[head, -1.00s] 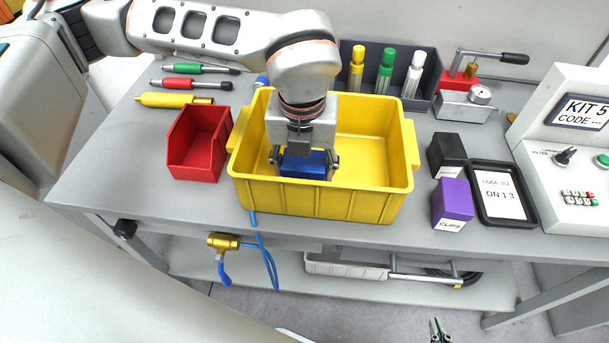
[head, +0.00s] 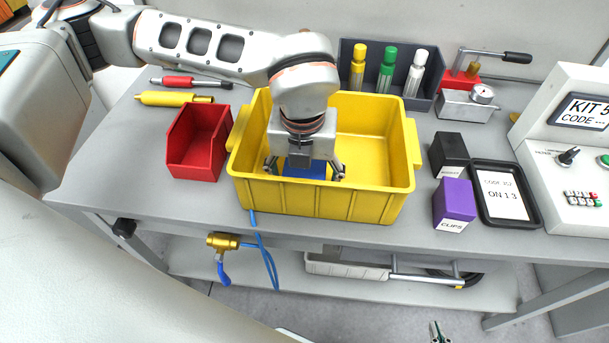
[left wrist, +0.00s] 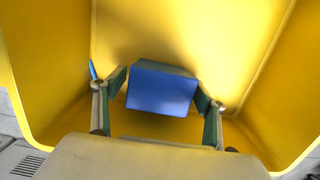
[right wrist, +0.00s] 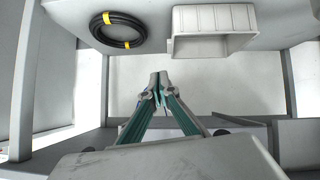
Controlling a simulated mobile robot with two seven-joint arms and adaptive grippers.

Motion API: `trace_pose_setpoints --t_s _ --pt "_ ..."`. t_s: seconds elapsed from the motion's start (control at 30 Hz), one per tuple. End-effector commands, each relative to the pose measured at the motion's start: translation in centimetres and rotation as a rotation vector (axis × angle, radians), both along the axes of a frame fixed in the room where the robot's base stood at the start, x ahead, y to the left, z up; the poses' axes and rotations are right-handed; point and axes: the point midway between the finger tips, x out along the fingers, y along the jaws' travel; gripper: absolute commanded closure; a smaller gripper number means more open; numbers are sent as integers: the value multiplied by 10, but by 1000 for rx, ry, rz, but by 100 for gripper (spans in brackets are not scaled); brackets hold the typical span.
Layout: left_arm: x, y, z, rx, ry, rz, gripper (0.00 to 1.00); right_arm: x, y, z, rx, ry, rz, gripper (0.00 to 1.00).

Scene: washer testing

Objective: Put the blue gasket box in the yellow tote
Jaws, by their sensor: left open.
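The blue gasket box (head: 303,170) is inside the yellow tote (head: 365,205), low near its front left part. In the left wrist view the box (left wrist: 162,92) sits between my left gripper's fingers, with the tote's yellow walls around it. My left gripper (head: 305,168) reaches down into the tote from above, and its fingers are open on either side of the box. Whether the box rests fully on the tote floor is hard to tell. My right gripper (right wrist: 158,85) is empty, its fingertips together; it also shows at the bottom edge of the head view (head: 437,331).
A red bin (head: 198,145) stands left of the tote. A dark rack of capped bottles (head: 386,70) is behind it. A black box (head: 448,155), a purple box (head: 454,204) and a display tray (head: 502,195) are to the right. A brass valve (head: 222,241) hangs below the table edge.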

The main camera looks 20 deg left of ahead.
Motion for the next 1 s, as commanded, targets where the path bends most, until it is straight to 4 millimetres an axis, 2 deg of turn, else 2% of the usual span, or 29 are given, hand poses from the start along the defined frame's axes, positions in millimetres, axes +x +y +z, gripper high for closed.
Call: trace_pose_setpoints --t_s 0.17,0.6,0.8,1.0 --pt "-1 0 17 0 -3 1 28 3 0 5 2 -7 -1 100" --pt "-10 -4 101 -1 -4 0 28 3 3 10 12 -5 -1 100" --pt "-13 -4 119 -1 -1 1 28 -1 4 9 15 2 0 100" --pt "-14 -4 123 0 0 0 28 -5 4 7 16 7 -1 100"
